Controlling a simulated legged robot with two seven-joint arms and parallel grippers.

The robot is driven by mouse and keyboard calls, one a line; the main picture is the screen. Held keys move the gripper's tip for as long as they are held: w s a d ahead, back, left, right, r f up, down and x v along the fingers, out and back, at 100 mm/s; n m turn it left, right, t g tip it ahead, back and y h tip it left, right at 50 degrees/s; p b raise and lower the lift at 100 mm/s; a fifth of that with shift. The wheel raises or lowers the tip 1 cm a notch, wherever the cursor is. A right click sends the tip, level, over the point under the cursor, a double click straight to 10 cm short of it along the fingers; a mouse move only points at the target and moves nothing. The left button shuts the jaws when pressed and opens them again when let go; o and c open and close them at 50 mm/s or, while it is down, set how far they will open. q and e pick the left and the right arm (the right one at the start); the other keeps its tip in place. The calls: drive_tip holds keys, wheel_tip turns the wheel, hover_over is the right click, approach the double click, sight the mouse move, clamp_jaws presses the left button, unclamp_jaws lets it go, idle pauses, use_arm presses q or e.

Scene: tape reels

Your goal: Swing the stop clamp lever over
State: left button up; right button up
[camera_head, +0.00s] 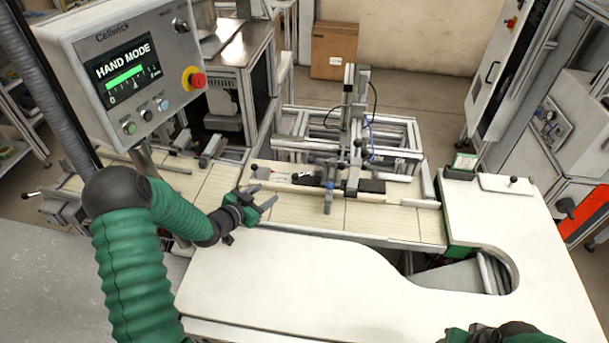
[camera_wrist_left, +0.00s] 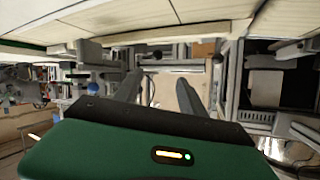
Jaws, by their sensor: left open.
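My left gripper (camera_head: 267,196) is open and empty, just above the near part of the slatted conveyor. In the left wrist view its two fingers (camera_wrist_left: 160,82) stand apart with nothing between them. A small black-knobbed lever (camera_head: 254,169) stands on the fence rail, beyond the gripper and apart from it. I cannot tell for certain whether this is the stop clamp lever. A dark round knob also shows in the left wrist view (camera_wrist_left: 218,59), right of the fingers. Only the dark and green back of my right gripper (camera_head: 495,333) shows at the bottom edge; its fingers are hidden.
The conveyor (camera_head: 390,223) runs across the middle, with a clamp and frame assembly (camera_head: 350,130) behind it. A control panel reading HAND MODE (camera_head: 128,75) stands at the left. A mostly clear white worktop (camera_head: 300,275) lies in front; another knob (camera_head: 513,181) is at its right.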

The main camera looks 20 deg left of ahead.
use_arm(q)
drive_tip(key=b, duration=0.4)
approach(293, 177)
drive_tip(key=f, duration=0.1)
drive_tip(key=b+x, duration=0.4)
drive_tip(key=x, duration=0.5)
drive_tip(key=shift+w+a+r, duration=0.1)
drive_tip(key=shift+a, duration=0.1)
use_arm(e)
drive_tip(key=x, duration=0.2)
drive_tip(key=s+x, duration=0.1)
drive_tip(key=x, duration=0.5)
drive_tip(key=shift+s+d+f, duration=0.2)
drive_tip(key=shift+s+f, duration=0.05)
drive_tip(key=shift+f, duration=0.05)
use_arm(q)
drive_tip(key=shift+w+d, duration=0.1)
drive_tip(key=shift+w, duration=0.15)
drive_tip(key=shift+d+r, duration=0.15)
drive_tip(key=shift+d, duration=0.15)
use_arm(e)
drive_tip(key=shift+d, duration=0.3)
use_arm(q)
drive_tip(key=c, duration=0.5)
drive_tip(key=shift+a, duration=0.15)
clamp_jaws()
use_arm(e)
drive_tip(key=shift+s, duration=0.1)
use_arm(q)
drive_tip(key=shift+r, duration=0.1)
